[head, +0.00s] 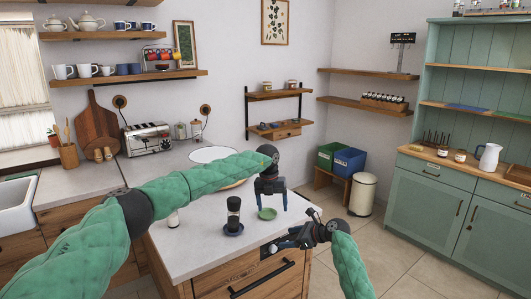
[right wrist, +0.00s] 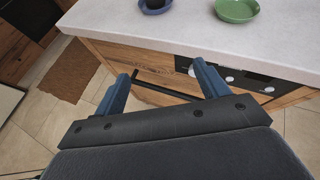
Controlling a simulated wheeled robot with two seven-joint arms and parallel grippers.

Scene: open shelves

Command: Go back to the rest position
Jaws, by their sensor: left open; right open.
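My left gripper (head: 270,200) is open and points down over the island counter, just above or around the far side of a small green dish (head: 267,213). The green dish also shows in the right wrist view (right wrist: 237,11); it looks empty. My right gripper (head: 284,245) is open and lower, at the front edge of the island. In the right wrist view its two blue fingers (right wrist: 160,88) are apart with nothing between them, in front of the island's wooden front.
A dark grinder (head: 233,212) stands on a blue saucer (head: 233,229) on the island counter (head: 200,258). A white shaker (head: 173,220) is near my left arm. A large round plate (head: 213,154) lies behind that arm. A bin (head: 362,194) stands on open floor.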

